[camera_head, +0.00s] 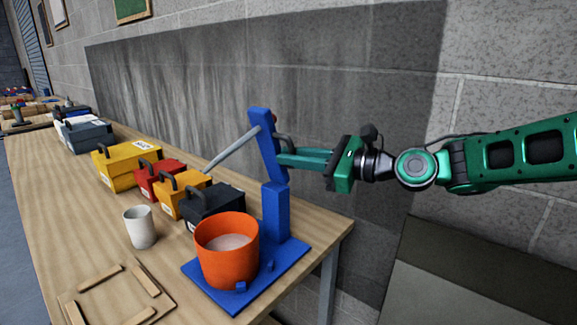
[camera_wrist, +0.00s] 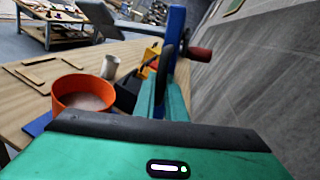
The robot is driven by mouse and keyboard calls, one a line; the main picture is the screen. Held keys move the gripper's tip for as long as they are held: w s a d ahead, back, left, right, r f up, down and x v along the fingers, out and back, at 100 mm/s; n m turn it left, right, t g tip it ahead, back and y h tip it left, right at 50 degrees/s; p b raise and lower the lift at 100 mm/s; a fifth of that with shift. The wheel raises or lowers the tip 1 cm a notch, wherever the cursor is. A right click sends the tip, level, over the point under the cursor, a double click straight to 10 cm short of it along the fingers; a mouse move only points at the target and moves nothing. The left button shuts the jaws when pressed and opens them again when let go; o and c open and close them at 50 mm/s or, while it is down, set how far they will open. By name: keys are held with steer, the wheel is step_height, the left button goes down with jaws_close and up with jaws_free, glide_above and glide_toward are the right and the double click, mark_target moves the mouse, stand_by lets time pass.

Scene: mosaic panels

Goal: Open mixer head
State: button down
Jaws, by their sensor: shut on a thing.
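The mixer has a blue base plate and column (camera_head: 276,212). Its blue head (camera_head: 264,148) stands tipped up, nearly upright, with a grey rod (camera_head: 232,149) slanting down to the left, clear of the bowl. A red knob (camera_wrist: 200,54) and a dark curved handle (camera_wrist: 165,64) are on the head. The orange bowl (camera_head: 227,262) holds pale contents and sits on the base plate. My green gripper (camera_head: 284,159) reaches in from the right and is shut on the handle. The exact contact is partly hidden by the fingers.
A white cup (camera_head: 140,227) stands left of the bowl. Black (camera_head: 213,204), yellow (camera_head: 127,166) and red (camera_head: 160,179) toolboxes line the wooden table (camera_head: 95,240). Wooden strips lie at the front left. A grey wall (camera_head: 390,60) runs close behind the mixer.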

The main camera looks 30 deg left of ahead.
steer(key=shift+w+d+r+m+y, duration=0.15)
steer(key=shift+w+m, duration=0.4)
steer(key=shift+w+d+r+m+y, duration=0.1)
steer(key=shift+w+r+m, duration=0.05)
steer(key=shift+w+m, duration=0.45)
steer(key=shift+w+d+r+m+y, duration=0.15)
steer(key=shift+w+m, duration=0.35)
steer(key=shift+m, duration=0.05)
steer(key=c, duration=1.9)
jaws_free()
steer(key=shift+o, duration=0.5)
steer(key=shift+s+f, duration=0.1)
steer(key=d, duration=1)
steer(key=shift+d, duration=0.4)
